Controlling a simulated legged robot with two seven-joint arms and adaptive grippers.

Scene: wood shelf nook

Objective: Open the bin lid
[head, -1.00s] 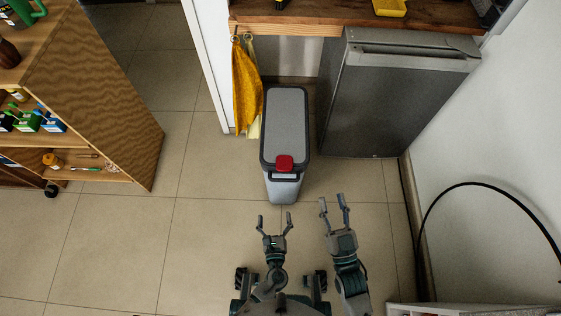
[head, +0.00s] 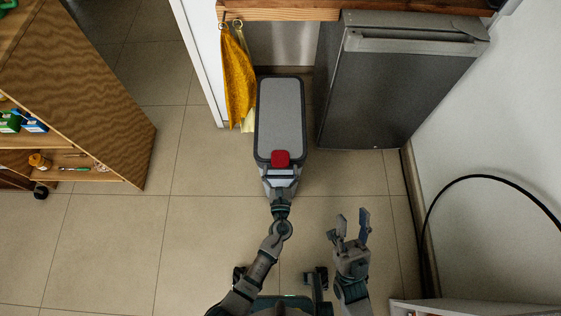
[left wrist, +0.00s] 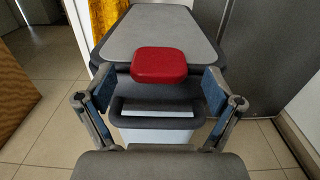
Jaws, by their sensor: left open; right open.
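The bin (head: 280,120) is a tall grey box with a dark-rimmed lid, which lies shut. A red tab (head: 280,158) sits at the lid's front edge. In the left wrist view the red tab (left wrist: 159,65) is centred above a dark handle-like frame (left wrist: 155,110). My left gripper (head: 282,178) is at the bin's front, just below the red tab; its open fingers (left wrist: 158,92) stand on either side of the bin's front edge. I cannot tell whether they touch it. My right gripper (head: 352,226) is open and empty, to the right of the bin and nearer to me.
A grey fridge (head: 400,90) stands right of the bin under a wooden counter (head: 290,14). A yellow cloth (head: 238,75) hangs left of the bin. A wooden shelf (head: 90,90) is at the left and a black cable (head: 450,185) at the right. The tiled floor (head: 120,240) between is clear.

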